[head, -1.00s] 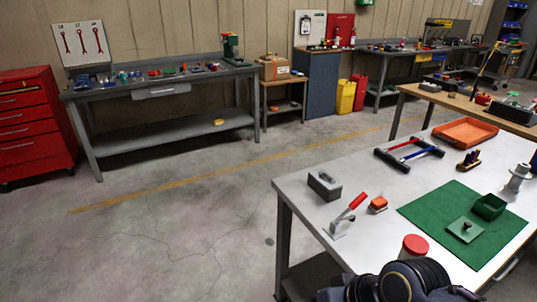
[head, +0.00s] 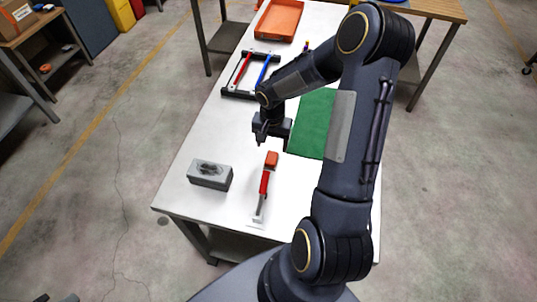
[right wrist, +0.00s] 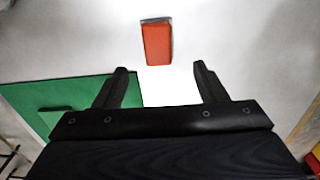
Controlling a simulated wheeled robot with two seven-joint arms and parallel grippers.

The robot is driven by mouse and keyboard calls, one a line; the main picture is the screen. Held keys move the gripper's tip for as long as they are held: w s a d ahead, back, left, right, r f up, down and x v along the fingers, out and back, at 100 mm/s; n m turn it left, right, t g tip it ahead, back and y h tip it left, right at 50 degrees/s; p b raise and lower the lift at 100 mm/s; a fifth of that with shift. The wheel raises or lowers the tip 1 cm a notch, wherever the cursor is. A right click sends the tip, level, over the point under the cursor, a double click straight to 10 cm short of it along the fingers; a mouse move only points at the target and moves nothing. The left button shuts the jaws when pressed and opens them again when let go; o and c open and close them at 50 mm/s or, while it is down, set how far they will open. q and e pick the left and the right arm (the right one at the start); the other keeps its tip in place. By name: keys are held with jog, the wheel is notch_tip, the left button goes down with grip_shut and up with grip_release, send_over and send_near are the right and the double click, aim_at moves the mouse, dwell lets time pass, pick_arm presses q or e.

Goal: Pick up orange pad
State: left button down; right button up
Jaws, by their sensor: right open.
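The orange pad (head: 271,158) is a small block lying on the white table, between the red-handled tool and my right gripper in the head view. In the right wrist view the orange pad (right wrist: 157,42) lies ahead of the fingertips, near the middle of the picture, apart from both fingers. My right gripper (head: 262,138) hangs above the table just beyond the pad. In the right wrist view the right gripper (right wrist: 160,82) is open, with nothing between its fingers. My left gripper is not in view.
A grey block (head: 210,174) sits to the left. The green mat (head: 309,130) lies to the right, partly behind my arm. A black frame (head: 250,75) and orange tray (head: 280,18) are farther back.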

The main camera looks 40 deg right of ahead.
aim_at(272, 156)
jog(key=f+b, duration=0.1)
jog(key=f, duration=0.1)
jog(key=f+b, duration=0.1)
jog(key=f, duration=0.3)
jog(key=shift+s+a+f+b, duration=0.2)
jog(key=shift+s+a+b, duration=0.05)
jog(key=shift+s+b, duration=0.15)
jog(key=shift+c, duration=0.2)
jog(key=c, duration=1)
jog(key=shift+r, duration=0.1)
